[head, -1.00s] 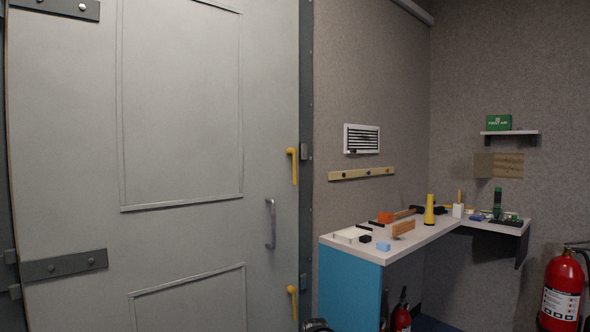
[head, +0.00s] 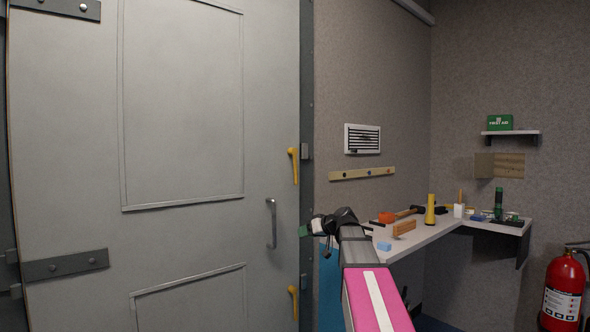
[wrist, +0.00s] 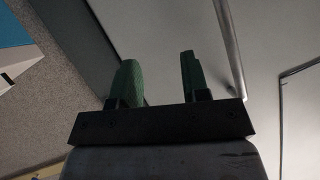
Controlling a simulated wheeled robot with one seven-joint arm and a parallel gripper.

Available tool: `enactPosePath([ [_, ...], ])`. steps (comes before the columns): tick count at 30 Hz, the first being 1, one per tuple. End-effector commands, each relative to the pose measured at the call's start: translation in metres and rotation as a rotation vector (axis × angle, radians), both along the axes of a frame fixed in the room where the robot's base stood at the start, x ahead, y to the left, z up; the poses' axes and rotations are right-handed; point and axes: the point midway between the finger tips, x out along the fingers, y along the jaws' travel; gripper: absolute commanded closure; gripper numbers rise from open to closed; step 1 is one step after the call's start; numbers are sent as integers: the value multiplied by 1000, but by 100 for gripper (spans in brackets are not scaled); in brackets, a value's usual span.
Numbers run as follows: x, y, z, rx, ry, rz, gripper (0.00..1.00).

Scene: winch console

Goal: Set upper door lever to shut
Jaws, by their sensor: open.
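The upper door lever (head: 294,165) is yellow and sits near the right edge of the grey door (head: 180,110). Its grip hangs downward from its pivot. My gripper (head: 304,231) is in front of the door's right edge, below the upper lever and to the right of the door handle. In the wrist view its two green fingers (wrist: 160,75) are spread apart with nothing between them. The upper lever does not show in the wrist view.
A metal pull handle (head: 271,223) stands on the door, also in the wrist view (wrist: 228,50). A lower yellow lever (head: 293,302) is below. A workbench (head: 425,238) with tools is at right, partly behind my arm. A fire extinguisher (head: 562,292) stands far right.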

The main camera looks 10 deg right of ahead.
Motion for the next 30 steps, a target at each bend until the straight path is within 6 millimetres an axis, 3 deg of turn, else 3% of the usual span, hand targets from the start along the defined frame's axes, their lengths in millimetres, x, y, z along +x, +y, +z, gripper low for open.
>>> enactPosePath([
  [1, 7, -6, 31, 14, -62, 10, 58],
  [6, 13, -22, 125, 55, -262, 44, 58],
  [9, 11, -31, 172, 72, -365, 57, 58],
  [13, 6, -38, 216, 87, -462, 70, 58],
  [16, 3, -41, 233, 92, -502, 75, 58],
  [20, 4, -39, 241, 94, -520, 78, 58],
  [30, 42, -4, 240, 94, -516, 78, 58],
])
